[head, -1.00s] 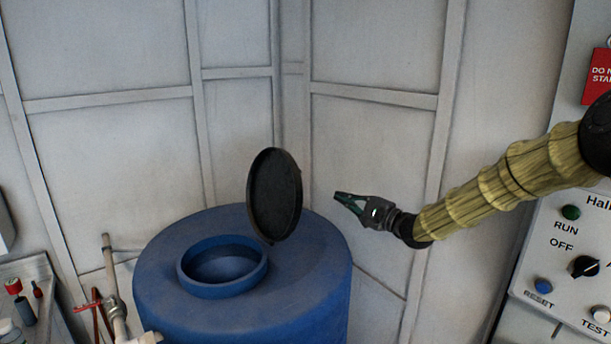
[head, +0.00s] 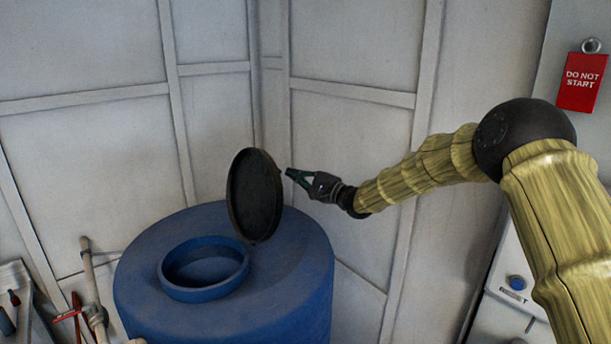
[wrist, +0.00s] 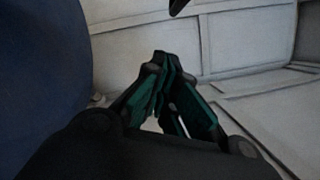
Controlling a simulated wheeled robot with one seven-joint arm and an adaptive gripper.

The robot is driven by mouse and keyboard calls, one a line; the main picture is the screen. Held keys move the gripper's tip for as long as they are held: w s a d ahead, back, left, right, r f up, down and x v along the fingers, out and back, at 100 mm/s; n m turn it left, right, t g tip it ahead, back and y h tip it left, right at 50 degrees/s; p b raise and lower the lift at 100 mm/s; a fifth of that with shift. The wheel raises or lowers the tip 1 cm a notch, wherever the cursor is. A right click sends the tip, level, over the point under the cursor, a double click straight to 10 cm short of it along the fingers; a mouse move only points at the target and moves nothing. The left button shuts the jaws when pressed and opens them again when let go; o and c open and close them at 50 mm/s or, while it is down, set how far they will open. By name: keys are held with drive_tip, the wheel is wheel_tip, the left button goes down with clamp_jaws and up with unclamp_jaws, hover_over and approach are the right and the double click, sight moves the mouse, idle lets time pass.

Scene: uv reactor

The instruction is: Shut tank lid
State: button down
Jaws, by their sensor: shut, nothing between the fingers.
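The blue tank (head: 225,300) stands against the wall panels, with a round raised opening (head: 204,269) on its top. Its round black lid (head: 256,195) stands upright at the right side of the opening, leaving the opening uncovered. My gripper (head: 288,173) is shut and empty, just right of the lid near its upper edge; I cannot tell whether it touches. In the wrist view my closed fingers (wrist: 162,62) point ahead. The tank's blue side (wrist: 40,75) fills the left there, and a dark edge, likely the lid (wrist: 178,6), shows at the top.
Pale wall panels (head: 350,140) stand close behind the tank. A control panel with a blue reset button (head: 516,283) and a red "DO NOT START" tag (head: 582,82) is at the right. Pipes (head: 94,290) stand at the lower left.

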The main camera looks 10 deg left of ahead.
drive_tip(key=s+a+r+p, duration=0.1)
drive_tip(key=s+a+p, duration=0.1)
drive_tip(key=shift+s+a+r, duration=0.1)
drive_tip(key=shift+s+r, duration=0.25)
drive_tip(key=shift+s, duration=0.05)
drive_tip(key=shift+r, duration=0.1)
